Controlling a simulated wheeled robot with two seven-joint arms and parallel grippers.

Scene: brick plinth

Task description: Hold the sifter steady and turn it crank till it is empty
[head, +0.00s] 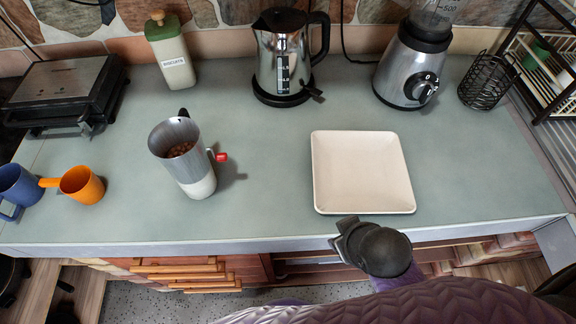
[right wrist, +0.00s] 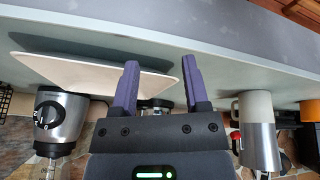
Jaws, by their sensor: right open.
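The sifter (head: 192,172) stands upright on the counter left of centre in the head view. It has a metal upper body, a white lower part and small brown round pieces inside. A black part shows at its far rim. Its crank has a red knob (head: 221,157) on the right side. In the right wrist view the sifter (right wrist: 258,140) is at the right, with the red knob (right wrist: 235,141) beside it. My right gripper (head: 346,238) is at the counter's front edge, right of and apart from the sifter. Its purple fingers (right wrist: 160,66) are apart and empty. My left gripper is not in view.
A square cream plate (head: 362,172) lies just beyond my right gripper. A kettle (head: 283,65), biscuit jar (head: 172,62), grill (head: 68,88) and blender (head: 408,70) stand behind.

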